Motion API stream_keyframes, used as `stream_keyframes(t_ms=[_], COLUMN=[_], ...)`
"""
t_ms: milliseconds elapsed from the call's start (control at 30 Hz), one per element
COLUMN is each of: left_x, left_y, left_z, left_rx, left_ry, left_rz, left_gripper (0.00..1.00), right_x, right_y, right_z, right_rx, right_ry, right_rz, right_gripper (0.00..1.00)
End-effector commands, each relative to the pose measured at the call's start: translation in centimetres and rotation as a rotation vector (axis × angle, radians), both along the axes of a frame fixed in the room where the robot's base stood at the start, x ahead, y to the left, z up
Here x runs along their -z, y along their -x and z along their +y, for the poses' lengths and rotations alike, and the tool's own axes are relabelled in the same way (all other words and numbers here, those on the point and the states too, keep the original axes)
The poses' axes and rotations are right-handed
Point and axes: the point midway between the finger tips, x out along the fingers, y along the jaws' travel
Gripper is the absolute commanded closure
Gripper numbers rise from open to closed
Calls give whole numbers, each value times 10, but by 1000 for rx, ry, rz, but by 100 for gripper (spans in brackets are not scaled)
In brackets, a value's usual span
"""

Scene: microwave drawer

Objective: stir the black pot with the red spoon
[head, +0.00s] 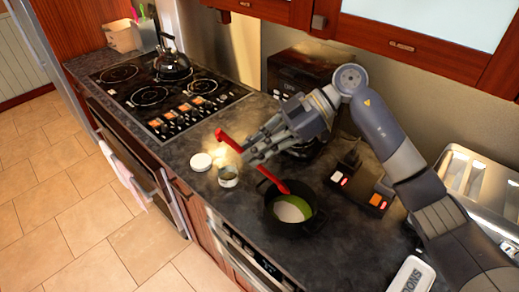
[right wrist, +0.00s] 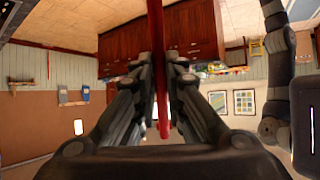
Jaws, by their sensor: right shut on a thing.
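The black pot (head: 292,222) stands on the dark counter and holds something white and green. My right gripper (head: 248,158) is shut on the red spoon (head: 228,141), above and to the left of the pot. The spoon slants down to the right, and its lower end (head: 281,187) is over or inside the pot's far rim; I cannot tell whether it touches the contents. In the right wrist view the red shaft (right wrist: 158,70) runs between the two fingers (right wrist: 161,90). My left gripper is not in view.
A small open tin (head: 228,177) and a round white lid (head: 201,162) sit left of the pot. A cooktop with a black kettle (head: 171,66) is at the back left. A black device with lit switches (head: 367,192) and a metal toaster (head: 482,182) stand to the right.

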Motion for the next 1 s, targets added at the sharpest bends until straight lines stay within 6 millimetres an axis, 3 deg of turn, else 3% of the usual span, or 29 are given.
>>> stream_keyframes(t_ms=[100, 233, 600, 1000], left_x=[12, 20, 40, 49], left_y=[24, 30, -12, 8], left_z=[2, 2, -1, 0], left_rx=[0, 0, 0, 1], left_ry=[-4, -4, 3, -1], left_rz=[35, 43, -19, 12], left_gripper=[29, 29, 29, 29], right_x=[9, 16, 34, 63], right_y=[3, 5, 12, 7], right_z=[10, 19, 46, 26], right_rx=[-3, -3, -3, -1], right_ry=[-2, -1, -2, 1], right_rz=[-1, -1, -1, 2], right_gripper=[100, 100, 100, 100])
